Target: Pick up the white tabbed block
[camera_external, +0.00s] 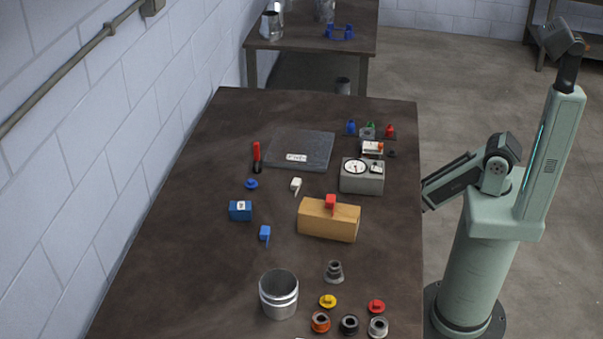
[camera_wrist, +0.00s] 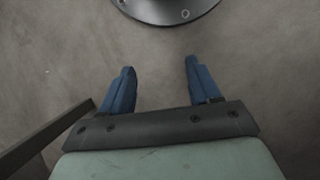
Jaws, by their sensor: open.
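The white tabbed block (camera_external: 296,184) is small and lies on the dark table, left of the grey gauge box and behind the wooden block. It has a thin tab pointing toward the front. My gripper (camera_wrist: 158,82) shows in the wrist view with two blue fingers spread apart and nothing between them. It points at the bare floor, away from the tabletop. In the external view my arm is folded to the right of the table, and the gripper itself cannot be made out there. The block is not in the wrist view.
A wooden block with a red top (camera_external: 328,219), a gauge box (camera_external: 362,176), a blue tabbed block (camera_external: 265,233), a blue box (camera_external: 240,210) and a blue disc (camera_external: 251,183) surround it. A dark plate (camera_external: 318,150) lies behind. A metal can (camera_external: 279,294) stands in front.

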